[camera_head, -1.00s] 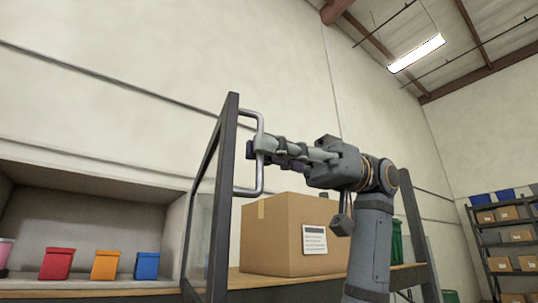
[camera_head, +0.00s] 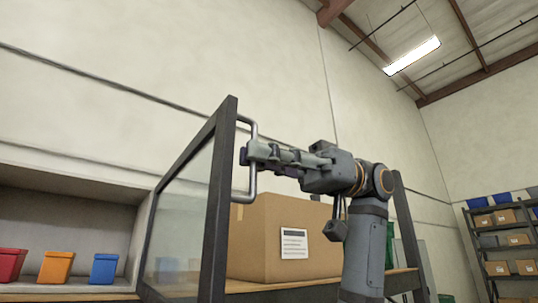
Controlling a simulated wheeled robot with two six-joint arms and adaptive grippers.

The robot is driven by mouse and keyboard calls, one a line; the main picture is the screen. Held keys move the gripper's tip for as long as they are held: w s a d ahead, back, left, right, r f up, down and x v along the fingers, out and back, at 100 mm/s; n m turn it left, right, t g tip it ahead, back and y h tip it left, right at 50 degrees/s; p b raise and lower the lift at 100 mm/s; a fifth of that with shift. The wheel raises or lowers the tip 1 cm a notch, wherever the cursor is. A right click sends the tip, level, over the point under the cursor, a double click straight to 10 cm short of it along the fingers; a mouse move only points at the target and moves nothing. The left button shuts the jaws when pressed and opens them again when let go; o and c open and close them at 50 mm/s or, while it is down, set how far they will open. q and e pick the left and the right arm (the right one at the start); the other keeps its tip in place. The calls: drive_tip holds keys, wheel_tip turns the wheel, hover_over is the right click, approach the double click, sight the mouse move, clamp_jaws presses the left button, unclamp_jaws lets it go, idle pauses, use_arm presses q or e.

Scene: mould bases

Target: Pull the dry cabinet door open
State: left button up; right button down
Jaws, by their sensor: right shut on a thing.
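The dry cabinet (camera_head: 68,181) is a grey open-fronted box at the left. Its glass door (camera_head: 182,232) has a dark frame and stands swung open, seen at a slant. A metal bar handle (camera_head: 252,186) is fixed upright on the door's near frame edge. My right gripper (camera_head: 252,154) is shut on the handle near its upper part. My left gripper is not in view.
Inside the cabinet stand a red bin (camera_head: 10,264), an orange bin (camera_head: 56,267) and a blue bin (camera_head: 104,268). A cardboard box (camera_head: 270,238) stands on the wooden bench just right of the door, behind my right arm. Shelving (camera_head: 500,245) is far right.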

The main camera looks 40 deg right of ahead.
drive_tip(key=c, duration=1.6)
unclamp_jaws()
drive_tip(key=shift+w, duration=0.15)
drive_tip(key=shift+o, duration=0.8)
drive_tip(key=shift+w, duration=0.2)
drive_tip(key=s+d, duration=0.2)
drive_tip(key=d, duration=0.9)
drive_tip(key=shift+s+d, duration=0.15)
drive_tip(key=shift+d, duration=0.25)
